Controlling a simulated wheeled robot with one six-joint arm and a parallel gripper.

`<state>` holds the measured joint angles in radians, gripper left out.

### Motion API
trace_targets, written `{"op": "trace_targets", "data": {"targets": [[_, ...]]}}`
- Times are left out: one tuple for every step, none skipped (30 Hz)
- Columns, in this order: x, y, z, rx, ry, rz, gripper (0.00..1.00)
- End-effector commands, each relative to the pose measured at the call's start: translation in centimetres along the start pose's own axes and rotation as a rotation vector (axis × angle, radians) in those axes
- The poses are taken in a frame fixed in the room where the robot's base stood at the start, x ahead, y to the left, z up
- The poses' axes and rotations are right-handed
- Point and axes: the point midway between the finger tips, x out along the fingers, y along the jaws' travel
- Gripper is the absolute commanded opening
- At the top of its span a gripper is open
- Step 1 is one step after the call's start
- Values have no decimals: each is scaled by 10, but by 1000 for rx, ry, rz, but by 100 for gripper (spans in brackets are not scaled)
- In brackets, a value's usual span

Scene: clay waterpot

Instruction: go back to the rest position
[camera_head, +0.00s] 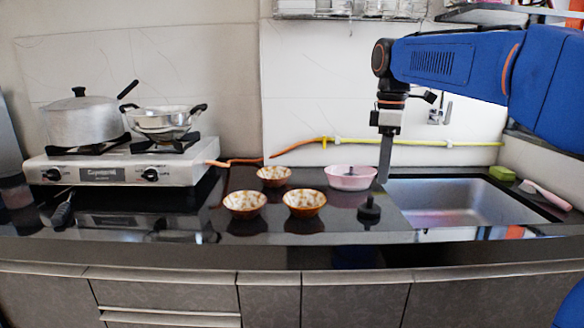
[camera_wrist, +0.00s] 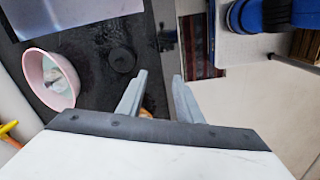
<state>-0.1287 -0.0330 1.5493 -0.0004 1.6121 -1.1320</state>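My gripper (camera_head: 385,182) hangs pointing down at the end of my blue arm, above the dark counter just left of the sink. In the wrist view its two fingers (camera_wrist: 160,76) stand apart with nothing held between their tips. A small orange-brown patch (camera_wrist: 147,113) shows beside the left finger's base; I cannot tell what it is. No clay waterpot can be made out in either view. A small black round thing with a knob (camera_head: 369,211) sits on the counter below my gripper; it also shows in the wrist view (camera_wrist: 122,59).
A pink bowl (camera_head: 351,178) and three patterned orange bowls (camera_head: 303,204) stand on the counter (camera_head: 330,229). The sink (camera_head: 450,202) is at the right. A stove (camera_head: 120,168) with a pot (camera_head: 82,122) and a pan (camera_head: 163,123) is at the left.

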Motion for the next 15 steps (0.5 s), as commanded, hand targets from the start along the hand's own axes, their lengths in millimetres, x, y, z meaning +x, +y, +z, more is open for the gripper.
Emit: {"op": "trace_targets", "data": {"targets": [[1, -4, 2, 13, 1, 4, 32], [2, -5, 3, 20, 3, 7, 32], [2, -8, 5, 33, 5, 12, 32], [3, -10, 7, 44, 6, 14, 32], [4, -12, 8, 54, 7, 16, 32], [5, -16, 11, 69, 10, 20, 32], [6, -18, 13, 82, 12, 25, 32], [8, -21, 15, 95, 14, 29, 32], [9, -24, 18, 113, 17, 33, 32], [11, -28, 20, 128, 20, 37, 32], [12, -31, 22, 143, 22, 42, 32], [15, -36, 26, 166, 26, 48, 32], [17, -40, 28, 184, 29, 52, 32], [18, -44, 31, 203, 33, 58, 32], [22, -50, 35, 232, 38, 66, 32]]}}
